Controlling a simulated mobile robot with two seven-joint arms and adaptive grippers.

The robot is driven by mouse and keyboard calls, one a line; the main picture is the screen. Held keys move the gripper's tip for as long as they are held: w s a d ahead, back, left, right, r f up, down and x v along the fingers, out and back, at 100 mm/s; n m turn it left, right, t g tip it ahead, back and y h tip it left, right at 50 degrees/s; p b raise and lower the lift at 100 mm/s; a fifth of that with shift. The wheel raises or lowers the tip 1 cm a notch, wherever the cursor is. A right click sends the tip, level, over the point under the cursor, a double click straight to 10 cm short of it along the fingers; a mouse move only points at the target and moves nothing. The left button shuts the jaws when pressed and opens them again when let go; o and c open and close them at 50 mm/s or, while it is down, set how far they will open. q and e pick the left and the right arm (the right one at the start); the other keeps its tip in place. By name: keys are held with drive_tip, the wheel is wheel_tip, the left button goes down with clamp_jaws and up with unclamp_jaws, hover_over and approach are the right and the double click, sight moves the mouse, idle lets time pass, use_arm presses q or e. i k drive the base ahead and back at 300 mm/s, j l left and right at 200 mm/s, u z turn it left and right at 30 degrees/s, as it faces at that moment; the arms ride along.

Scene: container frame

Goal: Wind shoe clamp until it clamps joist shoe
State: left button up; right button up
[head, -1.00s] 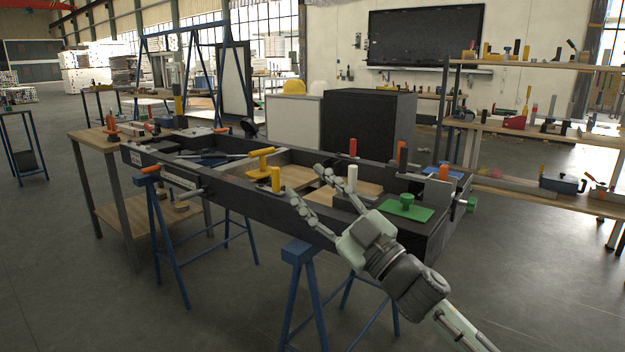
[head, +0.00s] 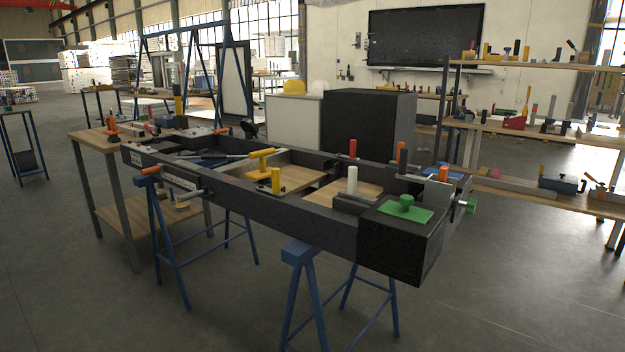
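A long dark frame (head: 257,199) lies on blue trestles, with several clamps and handles on it. A green knob (head: 406,201) stands on a green plate (head: 396,215) at its right end. Another green knob on a pale rod (head: 471,206) sticks out beyond that end. A yellow T-handle (head: 261,153) stands near the middle. An orange handle (head: 151,169) sits on the left front side. I cannot tell which of these is the shoe clamp, nor make out the joist shoe or any gap at it. Neither gripper is in view.
A large dark block (head: 400,252) fills the frame's front right corner. A blue trestle (head: 297,255) stands beneath the front. A wooden table (head: 98,137) adjoins the left end. Shelves with tools (head: 540,128) stand at right. The floor in front is clear.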

sight(470, 206)
drive_tip(key=z, duration=0.9)
